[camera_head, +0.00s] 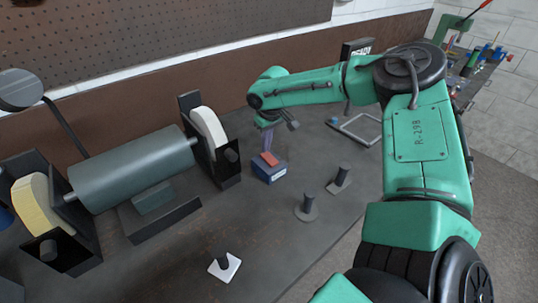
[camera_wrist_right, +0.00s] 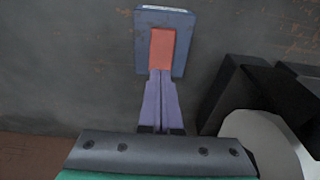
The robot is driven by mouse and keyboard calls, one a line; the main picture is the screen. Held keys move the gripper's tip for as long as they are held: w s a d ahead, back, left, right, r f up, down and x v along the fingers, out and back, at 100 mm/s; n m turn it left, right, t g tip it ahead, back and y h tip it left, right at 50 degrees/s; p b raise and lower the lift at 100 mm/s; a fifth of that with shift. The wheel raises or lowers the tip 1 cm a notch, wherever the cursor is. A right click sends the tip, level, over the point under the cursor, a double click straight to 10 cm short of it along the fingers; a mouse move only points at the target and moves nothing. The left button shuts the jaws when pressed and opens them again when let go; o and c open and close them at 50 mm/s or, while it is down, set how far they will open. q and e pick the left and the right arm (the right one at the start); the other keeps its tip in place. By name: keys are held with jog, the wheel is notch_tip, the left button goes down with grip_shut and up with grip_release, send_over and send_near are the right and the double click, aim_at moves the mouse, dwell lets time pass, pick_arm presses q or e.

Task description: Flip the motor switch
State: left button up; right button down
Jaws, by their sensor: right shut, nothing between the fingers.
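The motor switch is a blue box (camera_head: 270,174) with a red rocker (camera_head: 269,159) on top, standing on the bench beside the motor. In the right wrist view the blue box (camera_wrist_right: 180,62) and red rocker (camera_wrist_right: 162,47) lie straight ahead of the fingers. My right gripper (camera_head: 267,149) is shut and empty, with its purple fingers pointing down at the rocker. In the right wrist view the fingertips (camera_wrist_right: 161,72) overlap the rocker's near end; I cannot tell whether they touch it. My left gripper is not in view.
A grey motor (camera_head: 130,172) with a wheel and dark guard at each end fills the bench's left. Upright dark pegs (camera_head: 306,207) stand right of and in front of the switch. A square frame (camera_head: 357,130) lies farther back. The front bench is mostly clear.

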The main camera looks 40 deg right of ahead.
aim_at(266, 154)
jog(key=shift+f+b, duration=0.7)
jog(key=shift+f, duration=0.3)
jog(key=shift+r, duration=0.15)
notch_tip(266, 154, up, 7)
jog(key=p, duration=0.6)
dwell(0.4)
